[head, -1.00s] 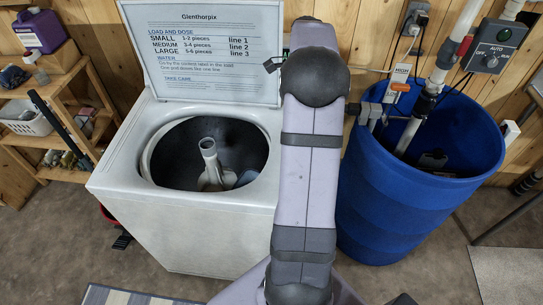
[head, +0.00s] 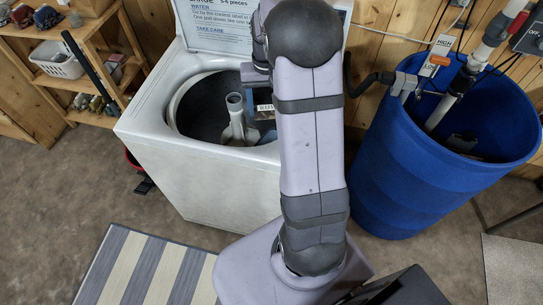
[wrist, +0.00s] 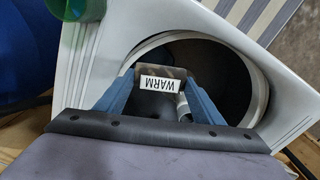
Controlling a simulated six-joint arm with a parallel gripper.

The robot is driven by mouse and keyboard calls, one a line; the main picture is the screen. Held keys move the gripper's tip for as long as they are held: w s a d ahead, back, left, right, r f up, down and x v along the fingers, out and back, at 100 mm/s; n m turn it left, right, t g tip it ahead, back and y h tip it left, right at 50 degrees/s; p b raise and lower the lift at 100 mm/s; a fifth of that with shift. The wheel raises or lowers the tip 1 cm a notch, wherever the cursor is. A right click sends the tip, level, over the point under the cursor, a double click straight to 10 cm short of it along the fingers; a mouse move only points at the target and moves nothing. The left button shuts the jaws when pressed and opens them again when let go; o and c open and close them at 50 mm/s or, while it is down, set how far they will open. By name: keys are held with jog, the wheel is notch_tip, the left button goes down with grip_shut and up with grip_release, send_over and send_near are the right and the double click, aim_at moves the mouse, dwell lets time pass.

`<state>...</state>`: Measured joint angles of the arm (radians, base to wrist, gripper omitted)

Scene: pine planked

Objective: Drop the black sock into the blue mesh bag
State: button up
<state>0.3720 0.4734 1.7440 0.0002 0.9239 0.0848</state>
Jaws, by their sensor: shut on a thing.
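My gripper (wrist: 160,88), with two blue fingers, is over the open tub of the white washer. It is shut on a small metallic-looking piece (wrist: 147,72) with a white label reading WARM. The gripper is partly hidden by my arm in the head view (head: 263,118). The tub (wrist: 252,100) is dark inside. A pale agitator (head: 236,119) stands in it, beside the gripper. I cannot make out a black sock or a blue mesh bag in either view.
The washer (head: 190,175) has its lid (head: 215,28) raised. A large blue barrel (head: 400,170) with pipes stands right of it. Wooden shelves (head: 88,62) with a white basket (head: 58,62) stand left. A striped mat (head: 150,270) lies in front; bare floor (head: 50,205) is clear at left.

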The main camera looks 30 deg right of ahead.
jog(key=w+a+f+b, duration=0.2)
jog(key=a+f+b, duration=0.2)
jog(key=a, duration=0.7)
jog(key=w+d+f+m+b, duration=0.2)
jog(key=d+f+m+b, duration=1.25)
jog(key=m, duration=1.15)
jog(key=shift+d+f+p, duration=0.2)
jog(key=shift+f+p, duration=0.35)
jog(key=shift+f, duration=4.85)
jog(key=shift+f, duration=0.4)
jog(key=shift+f, duration=0.2)
